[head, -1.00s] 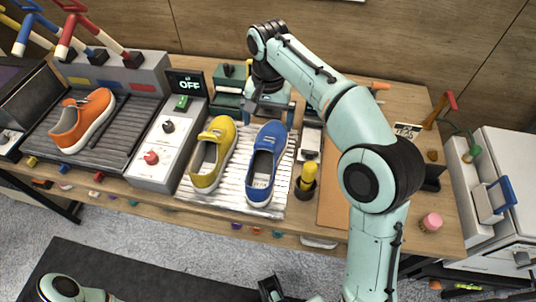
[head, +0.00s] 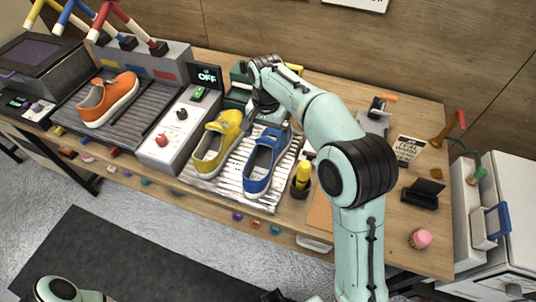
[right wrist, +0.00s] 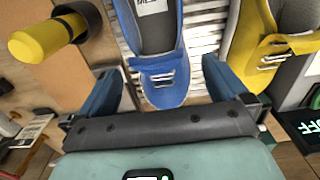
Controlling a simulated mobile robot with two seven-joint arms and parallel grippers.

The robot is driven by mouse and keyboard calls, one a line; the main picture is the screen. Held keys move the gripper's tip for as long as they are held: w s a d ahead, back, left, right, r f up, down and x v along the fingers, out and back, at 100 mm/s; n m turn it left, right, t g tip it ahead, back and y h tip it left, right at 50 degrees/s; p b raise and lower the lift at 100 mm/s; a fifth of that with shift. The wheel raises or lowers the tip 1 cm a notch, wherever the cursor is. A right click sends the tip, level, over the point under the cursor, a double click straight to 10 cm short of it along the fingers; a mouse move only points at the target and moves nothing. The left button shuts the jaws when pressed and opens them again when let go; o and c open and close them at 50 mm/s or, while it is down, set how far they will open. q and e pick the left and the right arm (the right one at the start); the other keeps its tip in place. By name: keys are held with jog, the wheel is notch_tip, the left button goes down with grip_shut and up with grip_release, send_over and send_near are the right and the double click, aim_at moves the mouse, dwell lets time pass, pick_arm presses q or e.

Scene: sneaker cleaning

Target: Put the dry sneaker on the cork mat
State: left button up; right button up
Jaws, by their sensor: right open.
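A blue sneaker (head: 266,163) and a yellow sneaker (head: 217,146) lie side by side on a ribbed metal rack (head: 226,189). An orange sneaker (head: 108,98) lies on a dark slatted tray at left. No frame shows which is dry. My right gripper (head: 262,112) is at the far end of the blue sneaker. In the right wrist view its fingers (right wrist: 160,88) are apart, one on each side of the blue sneaker's toe (right wrist: 165,85). The brown cork mat (head: 320,212) is bare where visible, partly hidden by my right arm.
A yellow-handled tool in a dark cup (head: 301,180) stands between the rack and the mat. A pink-topped item (head: 421,238) sits at right.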

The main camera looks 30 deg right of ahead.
jog(key=shift+d+f+b, duration=0.1)
jog(key=shift+f+b, duration=0.3)
jog(key=shift+f, duration=2.7)
jog(key=shift+w+r, duration=0.1)
jog(key=c, duration=1.3)
pick_arm(q)
jog(key=w+r+p, duration=0.2)
jog(key=r+p, duration=0.1)
jog(key=w+r+p, duration=0.1)
jog(key=shift+r+p, duration=0.4)
pick_arm(e)
notch_tip(320, 180, up, 20)
